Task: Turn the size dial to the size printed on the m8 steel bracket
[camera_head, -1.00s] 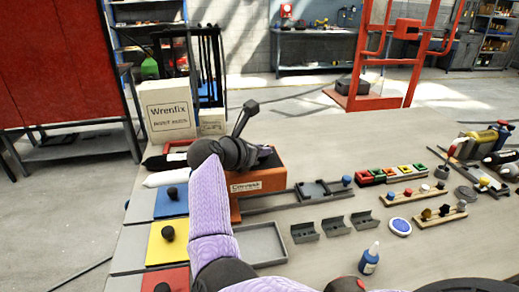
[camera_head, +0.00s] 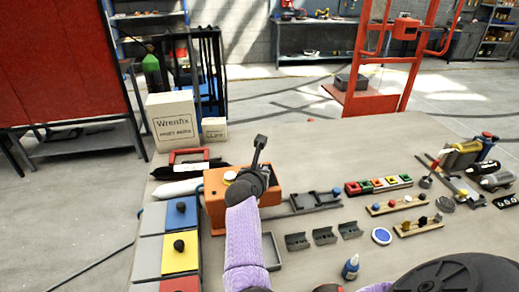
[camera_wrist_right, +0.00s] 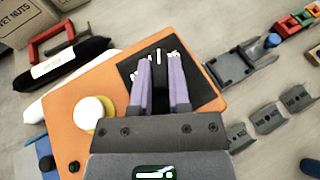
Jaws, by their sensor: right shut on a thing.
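The orange machine box (camera_head: 214,215) stands on the bench and shows large in the wrist view (camera_wrist_right: 66,104). A black panel on its top carries the black size dial (camera_wrist_right: 160,58) with a white mark. My right gripper (camera_wrist_right: 160,72) is over the panel, its purple fingers shut on the dial from both sides. In the head view my right gripper (camera_head: 256,184) hides the dial and panel. Three grey brackets (camera_head: 297,241) (camera_head: 323,235) (camera_head: 350,230) lie in a row right of the box; their printing is too small to read. My left gripper is not in view.
A white round button (camera_wrist_right: 92,112) on a yellow ring sits on the box. A grey slide fixture (camera_head: 316,201) extends right of it. Knobbed coloured plates (camera_head: 181,215) lie left.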

